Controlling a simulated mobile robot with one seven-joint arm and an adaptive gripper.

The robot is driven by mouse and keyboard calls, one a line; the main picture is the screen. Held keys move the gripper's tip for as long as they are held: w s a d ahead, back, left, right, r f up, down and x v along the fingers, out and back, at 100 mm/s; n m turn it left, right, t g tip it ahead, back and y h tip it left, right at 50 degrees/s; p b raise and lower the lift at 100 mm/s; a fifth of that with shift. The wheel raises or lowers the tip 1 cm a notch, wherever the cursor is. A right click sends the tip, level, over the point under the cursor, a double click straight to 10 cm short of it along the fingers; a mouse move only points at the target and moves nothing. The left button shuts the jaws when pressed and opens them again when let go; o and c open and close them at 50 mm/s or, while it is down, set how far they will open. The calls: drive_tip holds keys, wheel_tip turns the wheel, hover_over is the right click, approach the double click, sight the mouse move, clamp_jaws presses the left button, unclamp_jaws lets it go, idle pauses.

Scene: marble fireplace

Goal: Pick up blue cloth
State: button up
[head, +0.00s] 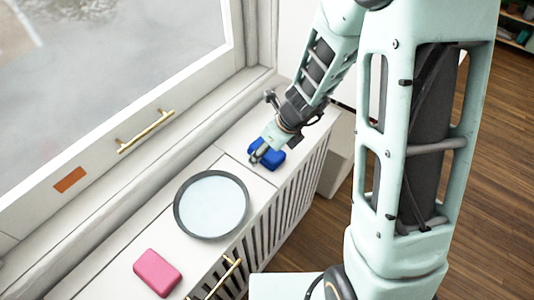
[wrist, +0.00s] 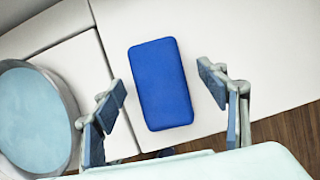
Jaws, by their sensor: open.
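The blue cloth (head: 268,151) is a small rounded block shape lying on the white cabinet top near its far right end, partly hidden by my gripper in the head view. In the wrist view the blue cloth (wrist: 160,84) lies flat and unobstructed, roughly centred across the opening. My gripper (head: 259,154) is over it in the head view. In the wrist view my gripper (wrist: 163,97) is open, with one finger to the left of the cloth and one to the right. A gap shows on both sides, and neither finger appears to touch it.
A round grey-rimmed dish (head: 178,224) with a pale blue inside stands left of the cloth. A pink block (head: 157,272) lies nearer on the white cabinet top (head: 112,247). A window with a brass handle (head: 145,131) runs behind. The cabinet's edge drops to a wooden floor (head: 300,237).

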drive_tip(key=shift+f, duration=0.25)
idle(0.3)
drive_tip(key=c, duration=1.2)
